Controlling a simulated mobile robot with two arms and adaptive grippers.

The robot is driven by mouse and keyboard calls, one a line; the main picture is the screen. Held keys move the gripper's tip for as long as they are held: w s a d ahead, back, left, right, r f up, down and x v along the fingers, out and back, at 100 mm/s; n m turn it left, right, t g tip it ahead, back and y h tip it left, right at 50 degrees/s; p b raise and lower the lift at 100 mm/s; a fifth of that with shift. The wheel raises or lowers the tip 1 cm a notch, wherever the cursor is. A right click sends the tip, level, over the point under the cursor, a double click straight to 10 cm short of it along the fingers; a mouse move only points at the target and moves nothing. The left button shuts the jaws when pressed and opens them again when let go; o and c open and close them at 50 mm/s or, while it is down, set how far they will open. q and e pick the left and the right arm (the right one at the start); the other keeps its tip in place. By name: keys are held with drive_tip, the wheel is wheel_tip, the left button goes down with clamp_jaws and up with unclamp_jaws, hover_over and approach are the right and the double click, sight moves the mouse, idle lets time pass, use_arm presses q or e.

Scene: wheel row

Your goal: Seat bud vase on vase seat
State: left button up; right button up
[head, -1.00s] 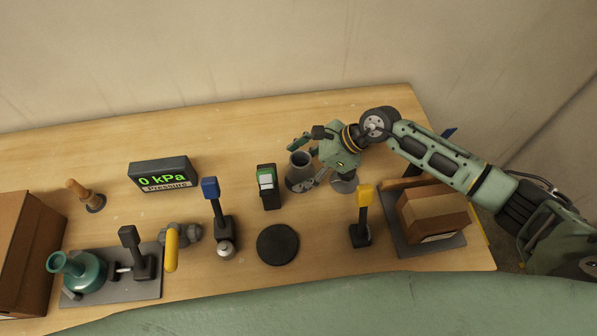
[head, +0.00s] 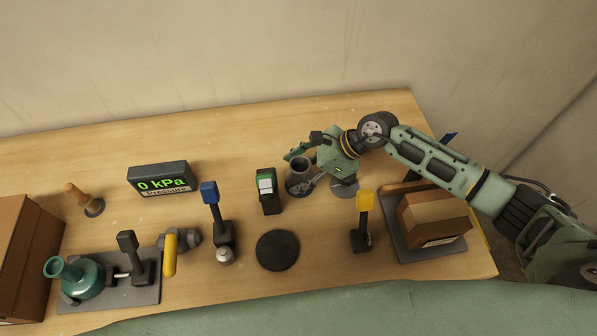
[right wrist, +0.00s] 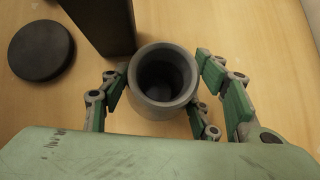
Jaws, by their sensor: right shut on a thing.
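The grey hollow cylinder that I take for the bud vase (head: 298,183) stands upright towards the back right of the table. In the right wrist view the vase (right wrist: 160,108) is seen from above into its open mouth. My right gripper (head: 299,171) is shut on it, with green-padded fingers on both sides in the wrist view (right wrist: 163,95). A flat black disc (head: 277,250), perhaps the vase seat, lies bare in front and to the left of the vase; it also shows in the wrist view (right wrist: 41,50). My left gripper is out of view.
A green-and-white switch (head: 267,190) stands close left of the vase. A yellow-topped lever (head: 364,203) and a tray (head: 432,253) with a brown box are right. A blue-topped lever (head: 210,193) and teal flask (head: 75,277) are left.

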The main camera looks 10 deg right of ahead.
drive_tip(key=shift+r+p, duration=0.3)
drive_tip(key=shift+r, duration=0.35)
drive_tip(key=shift+c, duration=0.3)
drive_tip(key=shift+r, duration=0.15)
drive_tip(key=shift+r+p, duration=2.8)
drive_tip(key=shift+r, duration=1.55)
